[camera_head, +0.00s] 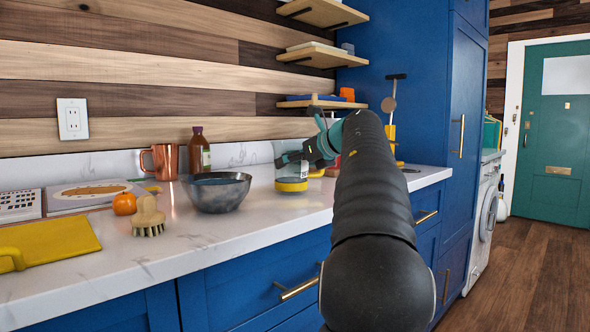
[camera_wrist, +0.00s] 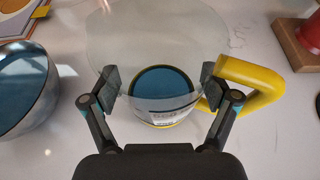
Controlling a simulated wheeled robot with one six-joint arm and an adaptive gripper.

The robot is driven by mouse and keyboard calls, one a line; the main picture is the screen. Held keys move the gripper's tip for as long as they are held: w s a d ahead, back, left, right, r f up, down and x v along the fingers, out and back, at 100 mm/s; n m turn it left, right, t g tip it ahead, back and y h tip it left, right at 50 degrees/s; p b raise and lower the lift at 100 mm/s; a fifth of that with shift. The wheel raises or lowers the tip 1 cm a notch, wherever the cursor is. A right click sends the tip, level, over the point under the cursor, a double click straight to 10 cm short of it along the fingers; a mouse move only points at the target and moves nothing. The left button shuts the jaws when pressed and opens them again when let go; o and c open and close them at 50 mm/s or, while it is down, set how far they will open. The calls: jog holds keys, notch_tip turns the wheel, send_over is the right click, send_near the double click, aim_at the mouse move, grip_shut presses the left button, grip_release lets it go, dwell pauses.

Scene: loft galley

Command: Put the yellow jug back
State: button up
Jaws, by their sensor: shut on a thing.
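The yellow jug (camera_head: 291,185) has a clear body, a yellow base and a yellow handle. In the head view it is upright over the white counter, right of the dark bowl; I cannot tell whether its base touches the counter. My gripper (camera_head: 312,152) is at its upper right side, partly hidden by my arm. In the wrist view the gripper (camera_wrist: 159,88) is shut on the jug (camera_wrist: 160,115), with one finger on each side of the clear body. The yellow handle (camera_wrist: 262,82) sticks out beyond the right finger.
The bowl (camera_head: 216,192) stands close left of the jug and also shows in the wrist view (camera_wrist: 22,88). Behind are a brown bottle (camera_head: 199,155) and copper mug (camera_head: 162,161). A brush (camera_head: 148,216), orange (camera_head: 124,204) and yellow board (camera_head: 50,242) lie left. Shelves (camera_head: 310,103) hang behind.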

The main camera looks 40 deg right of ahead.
jog(key=shift+f, duration=0.35)
jog(key=o, duration=1.4)
jog(key=shift+s+r, duration=0.15)
jog(key=v, duration=1.1)
jog(key=shift+s+r+p, duration=0.15)
jog(key=shift+s+p, duration=0.15)
